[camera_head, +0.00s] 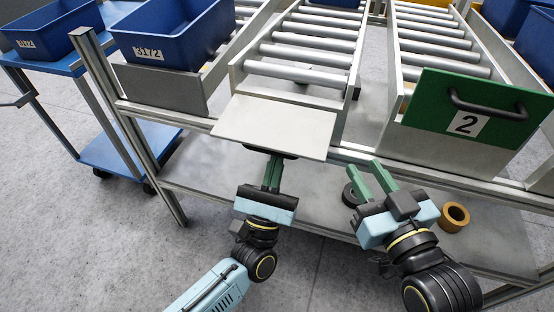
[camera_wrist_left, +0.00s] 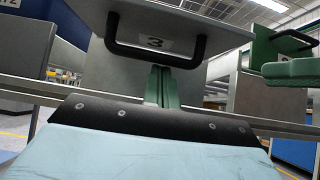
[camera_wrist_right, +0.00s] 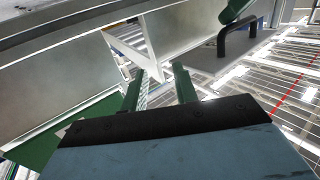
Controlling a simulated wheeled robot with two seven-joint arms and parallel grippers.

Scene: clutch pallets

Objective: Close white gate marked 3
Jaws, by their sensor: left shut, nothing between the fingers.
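The white gate (camera_head: 275,125) is a flat panel swung out and down, nearly level, at the front of the left roller lane. Its underside, with a black handle and a "3" label, shows in the left wrist view (camera_wrist_left: 185,22). My left gripper (camera_head: 273,166) is shut and empty, under the gate. In the left wrist view its fingertips (camera_wrist_left: 160,72) are close to the handle (camera_wrist_left: 152,55); I cannot tell whether they touch. My right gripper (camera_head: 374,178) is open and empty, to the right of the gate and below the frame rail. The gate's handle also shows in the right wrist view (camera_wrist_right: 240,30).
A green gate marked 2 (camera_head: 455,118) stands upright on the right lane. A brown tape roll (camera_head: 454,216) and a dark ring (camera_head: 350,195) lie on the lower shelf (camera_head: 210,170). Blue bins (camera_head: 175,35) stand at the left. The roller lane (camera_head: 305,52) behind the white gate is empty.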

